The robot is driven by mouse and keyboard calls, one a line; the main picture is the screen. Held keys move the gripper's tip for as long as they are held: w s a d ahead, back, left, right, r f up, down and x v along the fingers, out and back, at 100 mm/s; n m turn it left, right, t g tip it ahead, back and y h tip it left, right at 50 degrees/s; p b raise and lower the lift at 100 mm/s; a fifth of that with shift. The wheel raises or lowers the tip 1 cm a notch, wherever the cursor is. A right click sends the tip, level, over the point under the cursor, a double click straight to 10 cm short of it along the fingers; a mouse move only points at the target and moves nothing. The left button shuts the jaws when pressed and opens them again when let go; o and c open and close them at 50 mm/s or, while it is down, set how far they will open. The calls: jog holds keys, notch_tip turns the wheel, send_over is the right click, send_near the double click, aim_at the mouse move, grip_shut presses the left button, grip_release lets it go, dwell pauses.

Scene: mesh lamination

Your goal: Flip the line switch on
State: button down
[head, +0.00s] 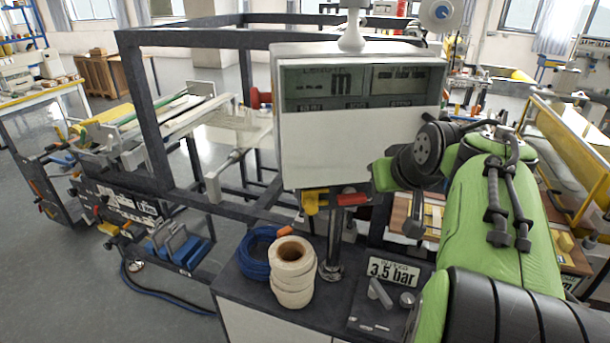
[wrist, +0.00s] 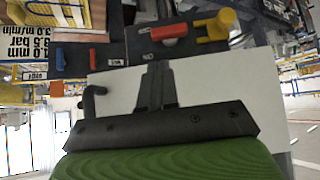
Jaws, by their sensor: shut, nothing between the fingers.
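My gripper (wrist: 157,72) shows in the wrist view with its dark fingers together and nothing between them. Beyond the fingertips is a dark panel carrying a red lever (wrist: 182,31) and a yellow lever (wrist: 214,26); the fingertips appear apart from both. Farther left on that panel are a small blue switch piece (wrist: 59,58) and a small red one (wrist: 93,55). I cannot tell which part is the line switch or its position. In the head view, a yellow lever (head: 312,202) and a red lever (head: 350,199) sit under the white display box; the gripper is not clearly visible there.
The display box (head: 360,140) stands on a post above a cabinet. A tape roll stack (head: 293,275), blue cable (head: 256,252) and pressure sign (head: 394,271) are on the cabinet top. A dark machine frame (head: 143,110) stands left. Open floor (head: 70,290) lies at lower left.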

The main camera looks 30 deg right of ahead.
send_near(362, 194)
jog(key=x, duration=0.5)
jog(key=shift+w+d+f+b, duration=0.1)
jog(key=shift+w+f+b, duration=0.05)
jog(key=shift+f+b, duration=0.15)
jog(key=shift+w, duration=0.1)
dwell(0.5)
